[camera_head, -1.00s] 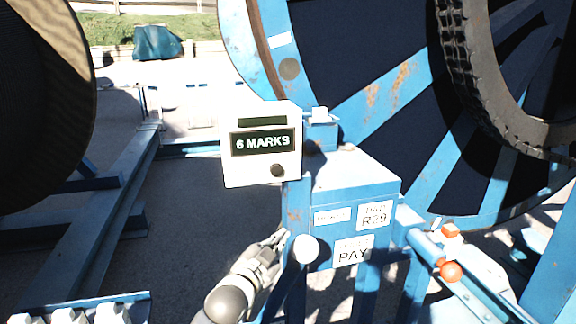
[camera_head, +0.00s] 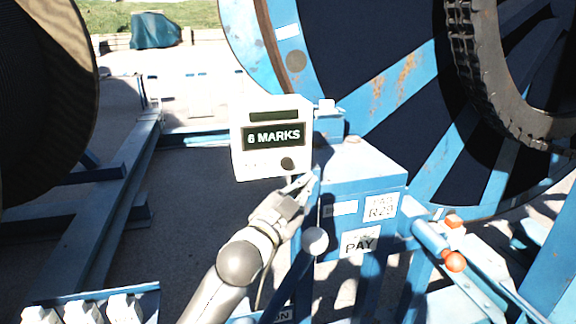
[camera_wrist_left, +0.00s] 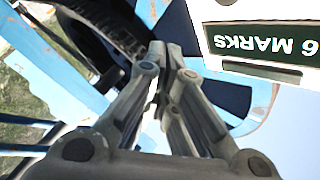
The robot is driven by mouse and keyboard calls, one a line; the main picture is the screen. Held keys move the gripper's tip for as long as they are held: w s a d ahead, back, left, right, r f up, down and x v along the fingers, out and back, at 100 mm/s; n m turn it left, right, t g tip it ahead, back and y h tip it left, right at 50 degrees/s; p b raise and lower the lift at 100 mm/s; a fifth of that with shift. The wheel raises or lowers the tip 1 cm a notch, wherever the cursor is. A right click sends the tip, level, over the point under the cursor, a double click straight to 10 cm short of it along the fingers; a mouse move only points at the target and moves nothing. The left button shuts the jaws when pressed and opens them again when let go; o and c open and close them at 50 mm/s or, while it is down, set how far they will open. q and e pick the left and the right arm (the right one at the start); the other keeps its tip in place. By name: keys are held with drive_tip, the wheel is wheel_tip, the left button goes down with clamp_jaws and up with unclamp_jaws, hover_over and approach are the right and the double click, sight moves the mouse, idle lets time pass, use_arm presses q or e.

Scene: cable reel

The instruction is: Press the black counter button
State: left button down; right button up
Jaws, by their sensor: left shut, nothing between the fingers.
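The white counter box (camera_head: 272,140) shows "6 MARKS" on its dark display. It stands in the middle of the head view, beside the blue post. The round black counter button (camera_head: 288,163) is at the lower right of its face. My left gripper (camera_head: 303,182) is shut and empty, just below and slightly right of the button, with a small apparent gap. In the left wrist view the shut fingertips (camera_wrist_left: 172,50) point up the picture, beside the counter box (camera_wrist_left: 262,30), which appears upside down. The button is not visible there. My right gripper is not in view.
A blue cabinet (camera_head: 358,170) with white labels stands right of the gripper. The large blue reel (camera_head: 400,90) is behind, and a dark cable drum (camera_head: 45,100) at the left. Orange knobs (camera_head: 455,262) are at the right.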

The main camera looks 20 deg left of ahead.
sight(291, 168)
use_arm(q)
drive_tip(key=shift+w+a+b, duration=0.2)
drive_tip(key=shift+w+a, duration=0.6)
drive_tip(key=shift+w, duration=0.35)
drive_tip(key=shift+w+a+b, duration=0.15)
drive_tip(key=shift+w+a, duration=0.65)
drive_tip(key=shift+w, duration=0.4)
drive_tip(key=shift+w+a+b, duration=0.2)
drive_tip(key=shift+w+a, duration=0.6)
drive_tip(key=shift+w, duration=0.35)
drive_tip(key=shift+w+a, duration=0.2)
drive_tip(key=shift+w, duration=0.1)
drive_tip(key=shift+w+a, duration=0.35)
drive_tip(key=shift+w, duration=0.2)
drive_tip(key=shift+p, duration=0.3)
drive_tip(key=shift+s+d+p, duration=0.3)
drive_tip(key=shift+s+d, duration=0.25)
drive_tip(key=shift+s, duration=0.3)
